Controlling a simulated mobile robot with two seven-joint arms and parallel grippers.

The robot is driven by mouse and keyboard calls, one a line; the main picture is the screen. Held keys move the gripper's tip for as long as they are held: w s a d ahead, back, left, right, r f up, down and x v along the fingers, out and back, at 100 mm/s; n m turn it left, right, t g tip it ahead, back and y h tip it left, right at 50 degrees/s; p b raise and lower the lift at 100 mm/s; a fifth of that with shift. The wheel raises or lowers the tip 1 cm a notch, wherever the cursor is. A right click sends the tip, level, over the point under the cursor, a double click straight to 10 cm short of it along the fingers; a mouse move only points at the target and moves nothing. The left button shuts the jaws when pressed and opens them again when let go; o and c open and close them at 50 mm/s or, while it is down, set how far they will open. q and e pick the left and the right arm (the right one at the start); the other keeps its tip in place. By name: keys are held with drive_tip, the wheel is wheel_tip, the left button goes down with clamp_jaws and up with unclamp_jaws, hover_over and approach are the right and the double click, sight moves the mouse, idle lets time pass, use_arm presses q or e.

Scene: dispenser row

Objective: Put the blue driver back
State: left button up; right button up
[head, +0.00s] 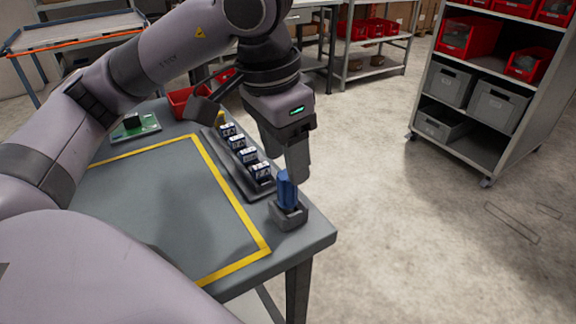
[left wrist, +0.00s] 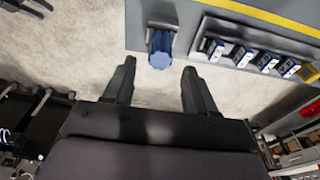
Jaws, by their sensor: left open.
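The blue driver (head: 287,190) stands upright, handle up, in a small grey holder (head: 289,217) at the table's near right corner. In the left wrist view the driver (left wrist: 160,48) shows from above, in the holder (left wrist: 162,21), beyond the gap between my fingertips. My left gripper (head: 299,178) is open and empty, its fingers pointing down beside the driver's top. In the left wrist view the open fingers (left wrist: 158,75) are clear of the driver. The driver's lower end is hidden in the holder.
A rack of several blue-and-white dispensers (head: 243,155) runs along the table edge behind the holder. Yellow tape (head: 232,200) marks a bare area of the table. A red bin (head: 184,101) and a green board (head: 136,127) stand at the back. A shelf cart (head: 490,100) is farther off.

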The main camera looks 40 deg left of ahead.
use_arm(q)
wheel_tip(320, 180, up, 8)
drive_tip(key=s+p, duration=0.1)
drive_tip(key=shift+a+p, duration=0.25)
drive_tip(key=shift+p, duration=0.05)
use_arm(e)
drive_tip(key=shift+s+d+r, duration=0.15)
drive_tip(key=shift+s+r, duration=0.1)
drive_tip(key=shift+r, duration=0.15)
use_arm(q)
drive_tip(key=shift+s+r, duration=0.1)
use_arm(e)
drive_tip(key=shift+f, duration=0.1)
